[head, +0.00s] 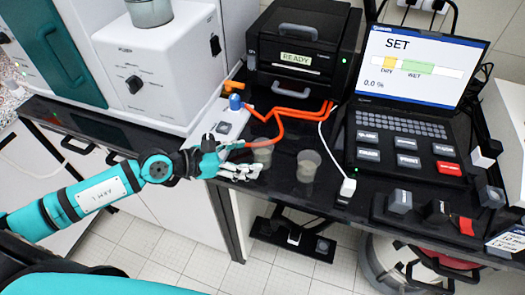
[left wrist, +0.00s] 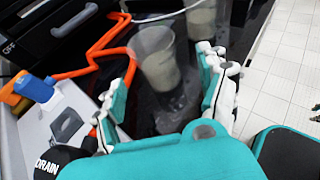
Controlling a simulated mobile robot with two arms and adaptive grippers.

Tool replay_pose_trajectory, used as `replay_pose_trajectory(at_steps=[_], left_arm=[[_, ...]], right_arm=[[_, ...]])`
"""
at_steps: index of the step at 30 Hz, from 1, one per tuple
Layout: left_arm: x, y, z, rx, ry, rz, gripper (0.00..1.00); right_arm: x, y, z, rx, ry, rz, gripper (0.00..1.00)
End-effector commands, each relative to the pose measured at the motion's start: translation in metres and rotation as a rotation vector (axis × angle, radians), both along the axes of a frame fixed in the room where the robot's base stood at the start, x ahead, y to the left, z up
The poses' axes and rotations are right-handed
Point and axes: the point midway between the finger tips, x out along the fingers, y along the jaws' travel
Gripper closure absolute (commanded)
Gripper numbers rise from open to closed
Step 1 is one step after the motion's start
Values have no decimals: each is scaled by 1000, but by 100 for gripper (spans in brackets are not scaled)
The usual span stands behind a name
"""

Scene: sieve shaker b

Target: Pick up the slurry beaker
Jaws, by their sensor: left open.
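Two clear beakers with pale grey contents stand upright on the black bench top. The nearer beaker (head: 262,151) is just beyond my left gripper (head: 248,160); the other beaker (head: 308,166) is to its right. I cannot tell by a label which is the slurry beaker. In the left wrist view, my left gripper (left wrist: 170,72) is open, its fingers spread on either side of the nearer beaker (left wrist: 158,62), with a visible gap. The second beaker (left wrist: 203,18) stands behind, close to the right fingertip. My right gripper is not in view.
Orange tubing (head: 284,114) runs close behind the beakers from a blue-and-orange valve (head: 235,102). A white cable drops to a white plug (head: 348,187) right of them. A laptop (head: 410,110) and a black READY unit (head: 303,50) stand behind. The bench's front edge is close.

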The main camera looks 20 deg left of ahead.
Motion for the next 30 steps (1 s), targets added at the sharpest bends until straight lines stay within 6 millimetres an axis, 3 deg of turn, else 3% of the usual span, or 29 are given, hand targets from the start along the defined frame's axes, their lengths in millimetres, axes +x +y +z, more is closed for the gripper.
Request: replay_pose_trajectory(at_steps=[15, 24, 30], left_arm=[[38, -38, -18, -2, -1, 0, 24], [41, -41, -22, 1, 0, -1, 24], [41, -41, -22, 0, 0, -1, 48]], right_arm=[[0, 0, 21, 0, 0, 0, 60], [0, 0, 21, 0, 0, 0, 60], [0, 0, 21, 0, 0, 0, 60]])
